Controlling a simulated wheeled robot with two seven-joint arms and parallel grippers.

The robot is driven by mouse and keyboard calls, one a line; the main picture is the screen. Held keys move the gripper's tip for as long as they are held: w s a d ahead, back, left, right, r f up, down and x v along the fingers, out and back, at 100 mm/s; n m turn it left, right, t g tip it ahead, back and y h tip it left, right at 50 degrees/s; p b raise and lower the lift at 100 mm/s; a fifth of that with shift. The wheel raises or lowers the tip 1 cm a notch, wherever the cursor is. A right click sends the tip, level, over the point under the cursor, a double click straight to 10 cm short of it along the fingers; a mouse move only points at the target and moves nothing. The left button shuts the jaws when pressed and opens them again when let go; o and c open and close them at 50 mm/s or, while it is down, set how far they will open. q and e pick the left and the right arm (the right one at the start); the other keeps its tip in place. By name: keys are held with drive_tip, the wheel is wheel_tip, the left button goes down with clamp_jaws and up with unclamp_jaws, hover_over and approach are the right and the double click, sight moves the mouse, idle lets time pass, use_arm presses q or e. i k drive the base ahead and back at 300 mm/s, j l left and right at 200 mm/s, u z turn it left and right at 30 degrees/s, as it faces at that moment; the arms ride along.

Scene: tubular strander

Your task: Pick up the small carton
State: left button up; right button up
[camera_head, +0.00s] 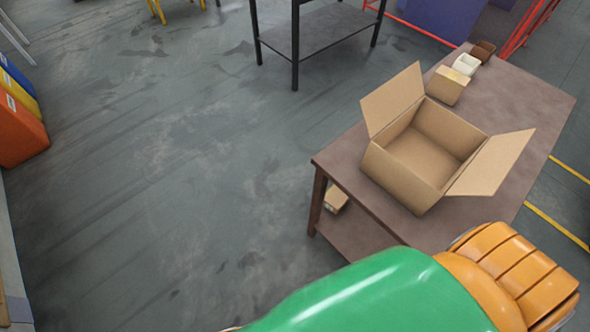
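A small closed tan carton (446,86) stands on the brown table behind a large open carton. Another small carton (335,200) lies on the table's lower shelf, partly under the table top. The frame does not show which of the two is the task's carton. Neither of my grippers is in view.
The large open carton (414,158) sits empty with flaps spread on the brown table (508,106). A white bin (466,65) and a brown bin (483,50) stand at the table's far end. A green and orange rounded body (380,295) covers the bottom right.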

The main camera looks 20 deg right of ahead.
sight(334, 199)
drive_tip(key=i+j+u, duration=0.2)
drive_tip(key=i+u, duration=0.15)
drive_tip(key=i, duration=0.25)
drive_tip(key=i+u, duration=0.35)
drive_tip(key=i, duration=0.2)
drive_tip(key=i+l+u, duration=0.15)
drive_tip(key=i+u, duration=0.15)
drive_tip(key=i, duration=0.3)
drive_tip(key=i+l+u, duration=0.2)
drive_tip(key=l, duration=0.15)
drive_tip(key=i+l+u, duration=0.15)
drive_tip(key=l, duration=0.15)
drive_tip(key=i+l+u, duration=0.2)
drive_tip(key=l, duration=0.2)
drive_tip(key=l+u, duration=0.2)
drive_tip(key=l, duration=0.15)
drive_tip(key=l+u, duration=0.15)
drive_tip(key=l, duration=0.25)
drive_tip(key=k+l+u, duration=0.5)
drive_tip(key=l, duration=0.35)
drive_tip(key=k+l+u, duration=0.5)
drive_tip(key=k, duration=0.3)
drive_tip(key=k+u, duration=0.4)
drive_tip(key=k, duration=0.2)
drive_tip(key=k+j+u, duration=0.25)
drive_tip(key=k+u, duration=0.2)
drive_tip(key=k, duration=0.15)
